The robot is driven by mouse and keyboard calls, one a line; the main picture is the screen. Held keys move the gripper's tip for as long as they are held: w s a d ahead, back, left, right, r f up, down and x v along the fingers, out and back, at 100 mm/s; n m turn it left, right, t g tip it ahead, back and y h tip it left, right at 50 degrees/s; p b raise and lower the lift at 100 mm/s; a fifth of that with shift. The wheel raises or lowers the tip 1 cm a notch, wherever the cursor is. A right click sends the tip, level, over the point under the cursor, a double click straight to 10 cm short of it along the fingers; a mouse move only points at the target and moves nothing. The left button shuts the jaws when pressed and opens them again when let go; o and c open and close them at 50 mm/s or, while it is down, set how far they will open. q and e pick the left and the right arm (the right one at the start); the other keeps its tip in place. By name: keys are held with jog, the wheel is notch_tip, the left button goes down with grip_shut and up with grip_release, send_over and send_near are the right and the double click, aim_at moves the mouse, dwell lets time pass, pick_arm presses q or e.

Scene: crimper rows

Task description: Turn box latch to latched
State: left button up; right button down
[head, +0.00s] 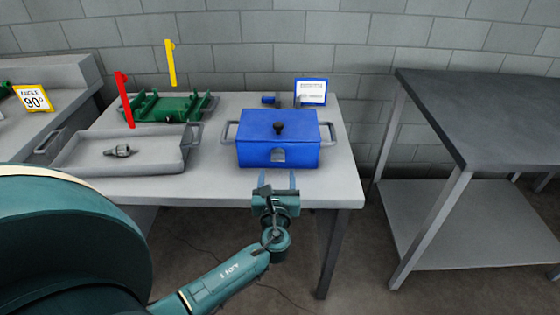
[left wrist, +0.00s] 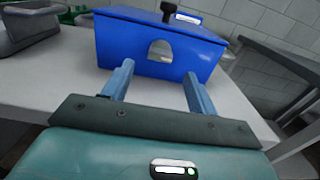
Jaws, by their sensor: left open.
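A blue box (head: 252,130) with a closed lid and grey side handles stands at the right of the light grey table. A dark knob (head: 279,128) sits on its lid. A small grey latch plate (head: 278,155) is on its front face. In the left wrist view the box (left wrist: 120,45) fills the top, with the latch plate (left wrist: 160,51) in the middle of its front. My left gripper (head: 275,182) is in front of the box near the table's front edge, open and empty. Its two blue fingers (left wrist: 158,85) point at the box front, apart from it. My right gripper is not in view.
A grey tray (head: 75,155) with a small metal part (head: 120,151) lies left of the box. Behind it is a green fixture (head: 165,105) with red and yellow levers. A white sign (head: 311,92) stands behind the box. A dark table (head: 490,110) is at the right.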

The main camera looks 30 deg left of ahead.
aim_at(278, 160)
pick_arm(q)
jog(key=x, duration=0.7)
jog(key=shift+w, duration=0.1)
jog(key=shift+c, duration=0.6)
jog(key=shift+c, duration=0.6)
jog(key=c, duration=0.7)
jog(key=shift+c, duration=0.2)
